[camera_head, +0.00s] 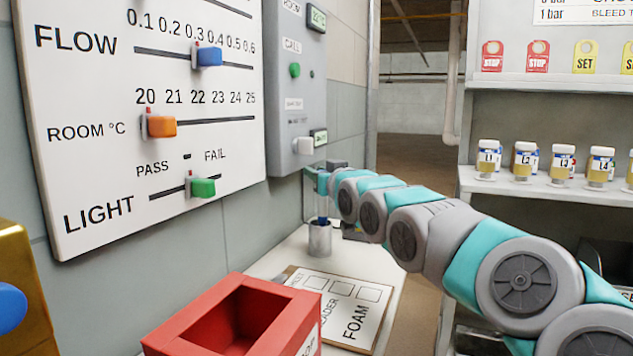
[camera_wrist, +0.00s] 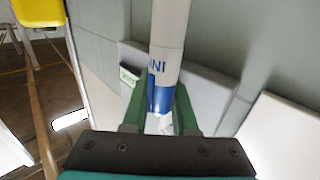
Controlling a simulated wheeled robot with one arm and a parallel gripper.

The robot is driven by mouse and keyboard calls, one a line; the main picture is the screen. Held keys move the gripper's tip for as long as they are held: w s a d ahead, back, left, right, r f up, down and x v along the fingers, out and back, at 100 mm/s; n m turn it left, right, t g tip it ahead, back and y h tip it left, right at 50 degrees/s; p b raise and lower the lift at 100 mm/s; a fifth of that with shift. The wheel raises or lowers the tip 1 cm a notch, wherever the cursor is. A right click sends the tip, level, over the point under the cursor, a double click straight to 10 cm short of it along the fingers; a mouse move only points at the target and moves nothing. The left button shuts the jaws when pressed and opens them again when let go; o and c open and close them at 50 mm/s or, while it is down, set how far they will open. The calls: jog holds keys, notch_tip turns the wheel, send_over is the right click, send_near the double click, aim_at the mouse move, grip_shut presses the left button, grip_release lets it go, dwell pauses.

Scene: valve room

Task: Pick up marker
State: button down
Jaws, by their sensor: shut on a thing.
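The marker (camera_wrist: 168,45) is a white cylinder with a blue band and dark lettering, seen in the wrist view. My gripper (camera_wrist: 159,103) has its two green fingers closed on either side of the blue band. In the head view my gripper (camera_head: 320,187) is at the far end of my arm, right above a grey metal cup (camera_head: 320,240). A narrow blue and white part of the marker (camera_head: 322,208) shows between the gripper and the cup's mouth. Whether its lower end is still inside the cup I cannot tell.
A red open box (camera_head: 305,336) and a clipboard (camera_head: 352,312) lie on the white table in front of the cup. A slider panel (camera_head: 100,190) and a grey wall box (camera_head: 284,120) are close on the left. Shelves with several jars (camera_head: 524,160) stand right.

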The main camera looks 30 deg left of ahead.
jog(key=w+d+r, duration=0.1)
jog(key=w+d, duration=0.1)
jog(key=d, duration=1.7)
jog(key=shift+d+r, duration=0.25)
jog(key=shift+r, duration=0.15)
